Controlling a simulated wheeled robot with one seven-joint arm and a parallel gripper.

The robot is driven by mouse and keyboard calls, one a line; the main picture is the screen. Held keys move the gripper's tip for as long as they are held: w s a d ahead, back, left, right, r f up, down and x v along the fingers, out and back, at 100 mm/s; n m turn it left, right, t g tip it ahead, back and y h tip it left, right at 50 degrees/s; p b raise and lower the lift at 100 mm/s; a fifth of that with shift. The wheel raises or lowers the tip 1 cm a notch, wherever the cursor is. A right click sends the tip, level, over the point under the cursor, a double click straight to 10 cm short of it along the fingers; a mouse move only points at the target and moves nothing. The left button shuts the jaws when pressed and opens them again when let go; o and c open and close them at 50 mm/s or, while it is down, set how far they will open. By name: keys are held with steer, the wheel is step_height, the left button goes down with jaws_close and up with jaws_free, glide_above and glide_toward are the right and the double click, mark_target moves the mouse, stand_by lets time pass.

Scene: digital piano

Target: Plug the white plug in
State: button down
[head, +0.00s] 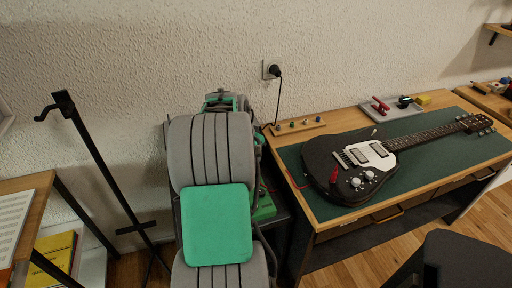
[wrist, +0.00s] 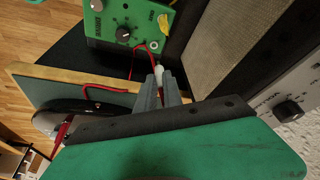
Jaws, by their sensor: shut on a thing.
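In the wrist view, the white plug (wrist: 159,70) is between the fingertips of my gripper (wrist: 160,80), which is shut on it. A red cable (wrist: 149,52) runs up from the plug toward the green pedal (wrist: 130,22). The plug's tip is hidden, and I cannot tell whether it touches any socket. In the head view, my own arm hides the gripper and plug; part of the green pedal (head: 264,209) shows beside the arm.
An amplifier with a beige grille (wrist: 225,45) stands close right of the gripper. A dark guitar (head: 350,165) with a red plug (head: 334,175) lies on the bench (head: 430,178). A wall socket (head: 266,70) holds a black plug. A black stand (head: 105,175) is at left.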

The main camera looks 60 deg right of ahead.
steer(key=shift+s+d, duration=0.2)
steer(key=shift+s, duration=0.15)
steer(key=shift+a+f, duration=0.1)
steer(key=shift+f+b, duration=2.1)
steer(key=shift+f, duration=0.7)
steer(key=shift+w+f+b, duration=0.1)
steer(key=shift+f+b, duration=0.95)
steer(key=shift+f, duration=0.45)
steer(key=c, duration=1.4)
jaws_free()
